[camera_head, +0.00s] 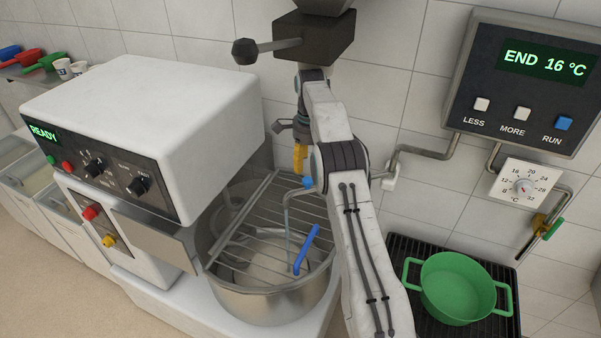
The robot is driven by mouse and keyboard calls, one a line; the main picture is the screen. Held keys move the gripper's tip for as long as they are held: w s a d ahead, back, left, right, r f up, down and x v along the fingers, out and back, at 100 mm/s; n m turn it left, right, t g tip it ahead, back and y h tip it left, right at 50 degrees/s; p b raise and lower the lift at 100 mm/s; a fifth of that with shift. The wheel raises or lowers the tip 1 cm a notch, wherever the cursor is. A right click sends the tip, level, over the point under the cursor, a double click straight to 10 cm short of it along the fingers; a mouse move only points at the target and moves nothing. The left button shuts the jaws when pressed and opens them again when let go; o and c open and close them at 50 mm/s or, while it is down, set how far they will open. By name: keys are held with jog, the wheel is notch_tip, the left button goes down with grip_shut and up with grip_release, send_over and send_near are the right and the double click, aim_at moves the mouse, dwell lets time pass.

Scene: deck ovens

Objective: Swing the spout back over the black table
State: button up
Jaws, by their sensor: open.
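A grey pipe (427,152) runs from under the wall panel to a pale joint (390,179) and passes behind my arm. A thin grey spout (287,208) with a blue piece (308,182) at its bend shows left of my arm, over the steel mixer bowl (262,304). Its link to the pipe is hidden by my arm. The black table (512,319), with a ribbed top, stands right of my arm and carries a green pot (457,287). My gripper (299,157) is open, above and behind the bowl, apart from the spout as far as I can see.
A wire guard (272,213) with a blue handle (307,249) covers the bowl. The white mixer body (150,105) stands left. A dark block with a knobbed lever (245,51) hangs above my gripper. A control panel (530,75) and a dial (521,187) are on the right wall.

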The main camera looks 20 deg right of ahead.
aim_at(308, 180)
jog(key=shift+w+f, duration=0.15)
jog(key=shift+w, duration=0.1)
jog(key=shift+w+f, duration=0.1)
jog(key=shift+f, duration=3.4)
jog(key=shift+c, duration=0.2)
grip_shut()
